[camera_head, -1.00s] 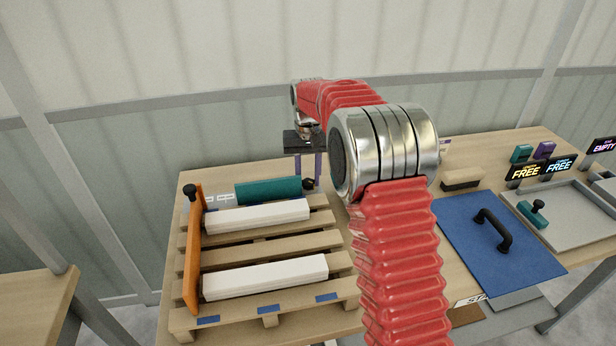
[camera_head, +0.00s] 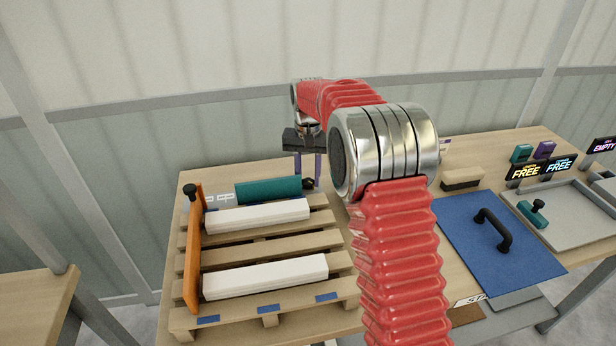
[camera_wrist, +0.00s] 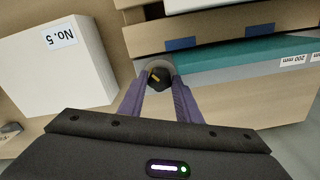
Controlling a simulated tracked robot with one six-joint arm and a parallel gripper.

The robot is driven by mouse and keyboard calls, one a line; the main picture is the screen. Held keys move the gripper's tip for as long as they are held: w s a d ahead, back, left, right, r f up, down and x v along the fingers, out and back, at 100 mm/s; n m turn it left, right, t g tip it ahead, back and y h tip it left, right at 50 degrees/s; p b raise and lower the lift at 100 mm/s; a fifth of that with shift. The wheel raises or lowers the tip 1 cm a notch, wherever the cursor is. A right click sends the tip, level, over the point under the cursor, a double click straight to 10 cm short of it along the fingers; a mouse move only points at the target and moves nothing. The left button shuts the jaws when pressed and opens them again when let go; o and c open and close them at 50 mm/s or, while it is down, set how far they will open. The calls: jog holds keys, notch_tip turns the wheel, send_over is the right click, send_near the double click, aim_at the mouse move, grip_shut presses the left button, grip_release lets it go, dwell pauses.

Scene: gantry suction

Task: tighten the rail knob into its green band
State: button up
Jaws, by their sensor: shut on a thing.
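The rail knob (camera_wrist: 158,80) is small, round and black with a yellow pointer mark. It sits at the end of the teal rail (camera_wrist: 240,54) in the wrist view. My gripper (camera_wrist: 159,74) has its two purple fingers on either side of the knob, shut on it. In the head view, the knob (camera_head: 309,184) shows dark at the right end of the teal rail (camera_head: 268,190), with my gripper (camera_head: 308,179) coming down on it from above. A pale ring partly shows around the knob, but I cannot make out a green band.
A wooden pallet (camera_head: 262,248) holds two white bars (camera_head: 257,216) beside an orange upright board (camera_head: 193,250). A white box labelled No. 5 (camera_wrist: 62,75) lies left of the knob in the wrist view. A blue panel with a black handle (camera_head: 470,245) lies to the right.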

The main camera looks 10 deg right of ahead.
aim_at(308, 180)
jog(key=o, duration=1.1)
jog(key=shift+c, duration=0.2)
notch_tip(308, 180, up, 14)
jog(key=shift+f, duration=0.15)
jog(key=shift+w, duration=0.1)
